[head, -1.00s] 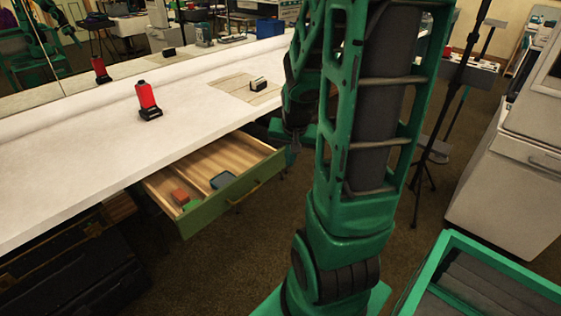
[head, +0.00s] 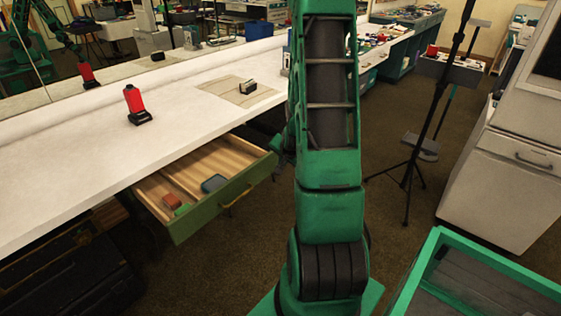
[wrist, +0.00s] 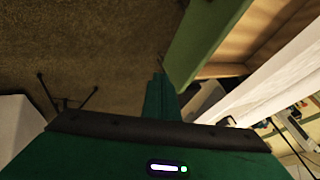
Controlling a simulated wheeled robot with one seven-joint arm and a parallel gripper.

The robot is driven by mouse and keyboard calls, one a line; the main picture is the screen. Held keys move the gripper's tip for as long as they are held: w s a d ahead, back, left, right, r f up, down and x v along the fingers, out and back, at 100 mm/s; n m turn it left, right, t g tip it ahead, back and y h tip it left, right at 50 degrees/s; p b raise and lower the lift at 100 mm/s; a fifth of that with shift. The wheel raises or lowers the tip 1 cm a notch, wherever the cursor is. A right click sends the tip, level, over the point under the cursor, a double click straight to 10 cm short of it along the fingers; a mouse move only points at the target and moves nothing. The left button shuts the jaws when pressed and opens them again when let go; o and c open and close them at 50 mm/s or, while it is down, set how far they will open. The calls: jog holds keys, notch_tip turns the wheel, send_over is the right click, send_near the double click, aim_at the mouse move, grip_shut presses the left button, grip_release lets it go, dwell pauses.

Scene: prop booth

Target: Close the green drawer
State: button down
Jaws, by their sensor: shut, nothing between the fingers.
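The green drawer (head: 222,207) is pulled out from under the white bench and shows its wooden inside. Several small things lie in it, including a reddish-brown block (head: 171,200) and a dark blue-grey item (head: 214,183). A handle is on its green front. In the wrist view, the green drawer front (wrist: 205,38) runs along the upper right, with the wooden inside beyond it. My gripper (wrist: 160,76) is shut and empty, beside the outer face of the drawer front. I cannot tell if they touch. In the head view my arm hides most of the gripper, near the drawer's right end.
The white bench top (head: 60,185) carries a red bottle-like item (head: 134,101) on a black base and a small black item (head: 248,87) on a mat. A black tripod stand (head: 408,165) and a pale cabinet (head: 500,190) stand to the right. Carpet between them is free.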

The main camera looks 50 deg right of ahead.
aim_at(272, 165)
jog(key=w+f, duration=0.1)
jog(key=w, duration=0.1)
jog(key=w+d+f, duration=0.1)
jog(key=w+f, duration=0.1)
jog(key=w+d+f, duration=0.1)
jog(key=w+f, duration=0.1)
jog(key=w, duration=0.1)
dwell(0.4)
